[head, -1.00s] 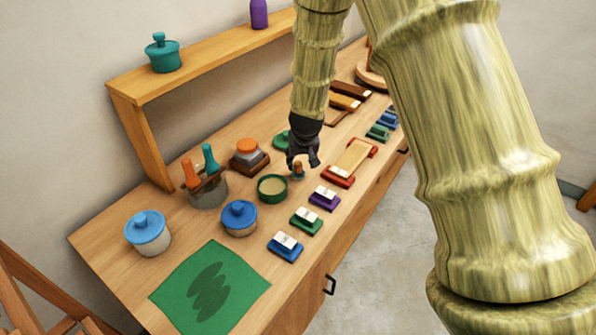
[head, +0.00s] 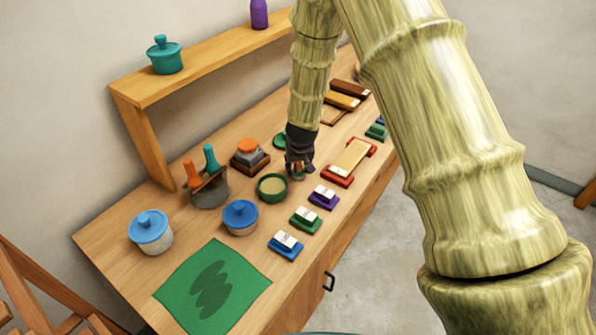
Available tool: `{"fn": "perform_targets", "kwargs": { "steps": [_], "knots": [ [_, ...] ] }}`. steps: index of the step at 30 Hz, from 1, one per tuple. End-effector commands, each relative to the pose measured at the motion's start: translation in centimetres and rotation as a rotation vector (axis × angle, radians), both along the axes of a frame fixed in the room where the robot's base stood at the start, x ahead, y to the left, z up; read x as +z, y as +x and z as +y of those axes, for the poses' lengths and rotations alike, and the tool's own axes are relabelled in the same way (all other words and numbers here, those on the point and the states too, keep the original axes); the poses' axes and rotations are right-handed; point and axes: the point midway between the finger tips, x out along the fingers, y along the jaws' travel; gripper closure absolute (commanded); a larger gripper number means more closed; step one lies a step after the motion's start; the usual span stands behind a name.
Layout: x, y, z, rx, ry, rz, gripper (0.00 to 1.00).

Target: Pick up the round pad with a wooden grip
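The round pad (head: 299,177) is a small disc with a brown wooden grip, standing on the wooden bench just right of the green-rimmed bowl. My dark gripper (head: 300,169) points down right over it, with its fingers low around the grip. The fingers hide most of the grip and part of the pad. I cannot tell whether they touch or press on the grip. The pad seems to be at bench level.
The green-rimmed bowl (head: 272,188) stands close to the left of my gripper. A dark stand with an orange top (head: 249,155) is behind left. The green cloth (head: 212,288) lies at the front.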

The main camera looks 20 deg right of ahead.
Motion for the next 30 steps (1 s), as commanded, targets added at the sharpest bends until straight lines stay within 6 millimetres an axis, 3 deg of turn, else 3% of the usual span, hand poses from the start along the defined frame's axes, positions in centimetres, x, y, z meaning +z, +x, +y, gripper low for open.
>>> {"fn": "perform_targets", "kwargs": {
  "steps": [1,5,19,30],
  "knots": [
    [0.0,0.0,0.0,0.000,0.000,0.000,0.76],
    [0.0,0.0,0.0,0.000,0.000,0.000,0.96],
    [0.5,0.0,0.0,0.001,0.000,0.000,0.99],
    [5.3,0.1,0.0,0.001,-0.002,-0.003,0.99]
  ]
}}
